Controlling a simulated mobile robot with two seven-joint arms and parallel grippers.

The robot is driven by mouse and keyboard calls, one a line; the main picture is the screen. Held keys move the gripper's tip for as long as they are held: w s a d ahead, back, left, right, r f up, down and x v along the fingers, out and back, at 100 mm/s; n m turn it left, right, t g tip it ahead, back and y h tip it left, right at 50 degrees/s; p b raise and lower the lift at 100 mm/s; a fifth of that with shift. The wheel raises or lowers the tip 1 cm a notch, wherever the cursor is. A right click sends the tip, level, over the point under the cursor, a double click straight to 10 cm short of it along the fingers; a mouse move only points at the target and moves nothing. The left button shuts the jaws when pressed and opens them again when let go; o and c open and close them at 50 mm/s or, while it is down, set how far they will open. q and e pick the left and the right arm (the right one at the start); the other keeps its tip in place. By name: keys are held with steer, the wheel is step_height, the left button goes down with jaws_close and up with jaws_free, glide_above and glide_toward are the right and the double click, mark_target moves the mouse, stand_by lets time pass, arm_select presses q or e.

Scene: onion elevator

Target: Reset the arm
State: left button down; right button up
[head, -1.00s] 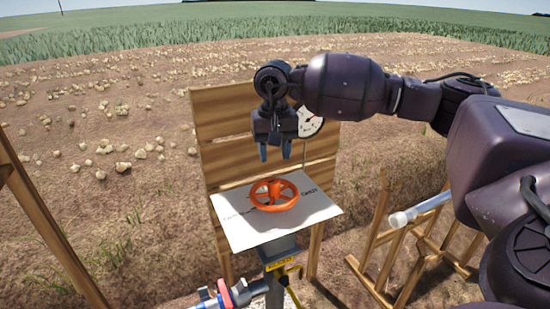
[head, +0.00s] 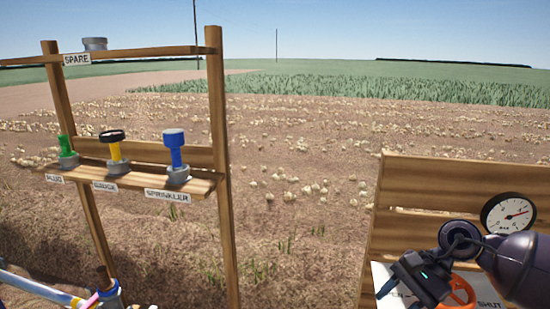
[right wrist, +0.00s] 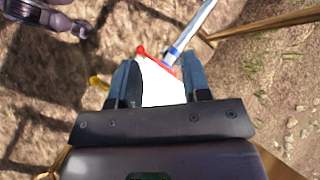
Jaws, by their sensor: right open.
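My right gripper (head: 388,290) is at the lower right of the head view, beside the orange handwheel (head: 462,292), which my arm partly covers. The wheel sits at a white panel (head: 488,290) marked SHUT at the right. In the right wrist view the two blue-grey fingers of my right gripper (right wrist: 158,82) stand apart. A white surface shows between them, and no object is gripped. A dark arm part of mine shows at that view's upper left; whether it includes my left gripper's jaws is unclear.
A wooden rack (head: 222,150) at left holds green (head: 66,146), yellow-black (head: 114,148) and blue (head: 174,150) fittings on a labelled shelf. A gauge (head: 508,213) is on the wooden board (head: 425,180). A pipe (right wrist: 192,30) with red and blue parts lies below the gripper.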

steer(key=s+a+f+m+t+y+p, duration=0.1)
steer(key=s+a+m+t+y, duration=0.3)
steer(key=m, duration=0.7)
steer(key=s+a+m+t+y+p, duration=0.15)
steer(key=a+m+t+y, duration=0.4)
steer(key=m, duration=0.55)
steer(key=s+d+f+n+t+h+p, duration=0.1)
steer(key=s+d+f+n+h, duration=0.5)
steer(key=n, duration=1.1)
steer(key=s+d+f+n+t+h+p, duration=0.1)
steer(key=s+d+f+n+t+h, duration=0.1)
steer(key=s+d+f+n+h, duration=0.5)
steer(key=s+f+n+h, duration=0.4)
steer(key=s+f+n, duration=0.1)
steer(key=n, duration=0.4)
steer(key=shift+s+d+f+n, duration=0.2)
steer(key=shift+s+f+n, duration=0.05)
steer(key=shift+f+n, duration=0.2)
steer(key=shift+h, duration=0.25)
